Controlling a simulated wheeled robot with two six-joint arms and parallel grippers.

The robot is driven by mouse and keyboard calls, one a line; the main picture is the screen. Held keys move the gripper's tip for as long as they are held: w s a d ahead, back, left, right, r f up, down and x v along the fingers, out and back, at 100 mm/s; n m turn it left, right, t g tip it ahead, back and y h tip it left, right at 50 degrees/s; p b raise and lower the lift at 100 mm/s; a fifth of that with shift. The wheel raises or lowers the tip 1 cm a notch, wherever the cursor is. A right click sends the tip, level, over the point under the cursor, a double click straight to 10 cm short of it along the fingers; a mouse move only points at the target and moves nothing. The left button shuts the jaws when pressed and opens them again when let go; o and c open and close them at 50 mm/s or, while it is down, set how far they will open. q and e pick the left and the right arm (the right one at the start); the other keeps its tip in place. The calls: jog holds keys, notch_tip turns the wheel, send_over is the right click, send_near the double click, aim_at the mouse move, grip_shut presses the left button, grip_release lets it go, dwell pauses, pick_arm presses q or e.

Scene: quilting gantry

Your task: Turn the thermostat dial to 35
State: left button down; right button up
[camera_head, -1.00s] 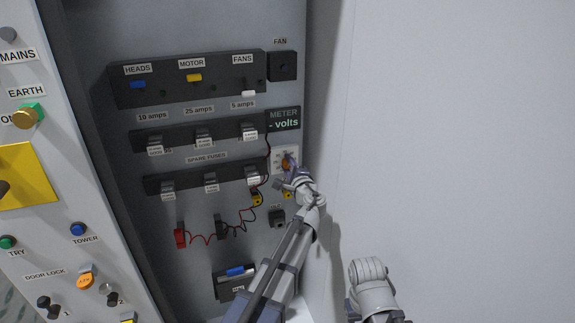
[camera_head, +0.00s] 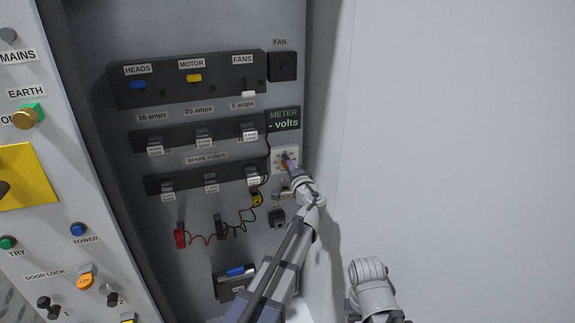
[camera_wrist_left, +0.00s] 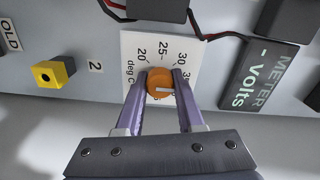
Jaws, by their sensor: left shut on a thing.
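The thermostat dial (camera_wrist_left: 160,83) is a round orange knob on a white scale plate (camera_wrist_left: 130,42) marked 20, 25, 30 and deg C, with a further number partly covered by a finger. Its white mark lies nearly level in the left wrist view, pointing right towards that part-hidden number. My left gripper (camera_wrist_left: 158,90) is shut on the dial, one finger on each side. In the head view my left gripper (camera_head: 288,165) is at the scale plate (camera_head: 277,154), below the meter, and hides part of the dial. My right gripper is out of view; only part of that arm shows.
The dark meter (camera_head: 283,118) reads "- volts" just above the plate. Fuse rows and red and black wires lie to the left. A yellow socket (camera_wrist_left: 52,73) is near the plate in the left wrist view. A plain wall is on the right.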

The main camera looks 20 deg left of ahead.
pick_arm(q)
jog(key=c, duration=0.5)
grip_release()
jog(key=v, duration=0.8)
